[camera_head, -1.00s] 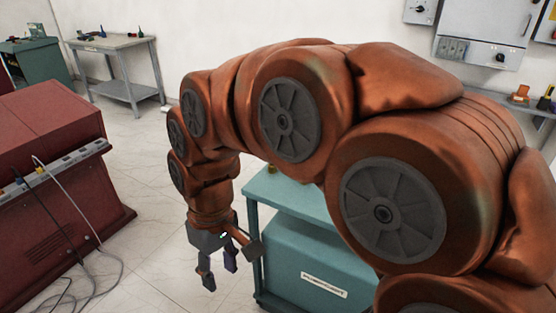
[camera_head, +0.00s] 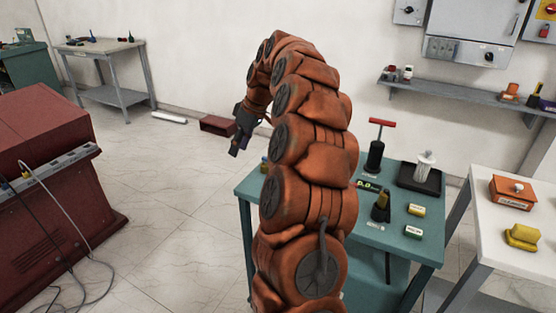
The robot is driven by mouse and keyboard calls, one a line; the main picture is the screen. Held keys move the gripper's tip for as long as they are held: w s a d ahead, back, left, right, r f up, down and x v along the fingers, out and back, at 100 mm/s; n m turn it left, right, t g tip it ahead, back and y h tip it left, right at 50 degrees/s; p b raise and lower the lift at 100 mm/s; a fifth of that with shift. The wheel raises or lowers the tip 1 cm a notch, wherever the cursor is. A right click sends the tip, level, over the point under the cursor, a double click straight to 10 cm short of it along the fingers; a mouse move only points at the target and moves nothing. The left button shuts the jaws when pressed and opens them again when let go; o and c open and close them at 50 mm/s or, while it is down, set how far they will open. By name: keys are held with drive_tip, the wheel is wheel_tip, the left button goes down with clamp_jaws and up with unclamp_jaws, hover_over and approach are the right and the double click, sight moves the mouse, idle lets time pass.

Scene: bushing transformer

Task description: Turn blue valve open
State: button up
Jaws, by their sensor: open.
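No blue valve can be made out in this view. My gripper (camera_head: 236,149) hangs at the end of my orange arm, left of the teal table (camera_head: 400,268) and above the floor. It points down and slightly left, with its fingers open. I see nothing between them, though they are small and dark here. My arm rises through the middle of the view and hides part of the teal table and the wall behind it.
The teal table holds a black pump with a red T-handle (camera_head: 375,152), a black tray (camera_head: 418,187) and small boxes. A white table (camera_head: 488,226) stands right. A wall cabinet (camera_head: 470,30) and shelf (camera_head: 455,95) are behind. A red cabinet (camera_head: 40,165) stands left; open floor lies between.

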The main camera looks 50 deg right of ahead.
drive_tip(key=s+d+f+h, duration=0.1)
drive_tip(key=d+f, duration=0.1)
drive_tip(key=d, duration=0.7)
drive_tip(key=s+d+f+h, duration=0.1)
drive_tip(key=d+f, duration=0.2)
drive_tip(key=d, duration=0.5)
drive_tip(key=shift+m+t, duration=0.3)
drive_tip(key=shift+t, duration=0.1)
drive_tip(key=shift+p+x, duration=0.6)
drive_tip(key=shift+x, duration=3.15)
drive_tip(key=shift+s+a, duration=0.1)
drive_tip(key=shift+a, duration=0.05)
clamp_jaws()
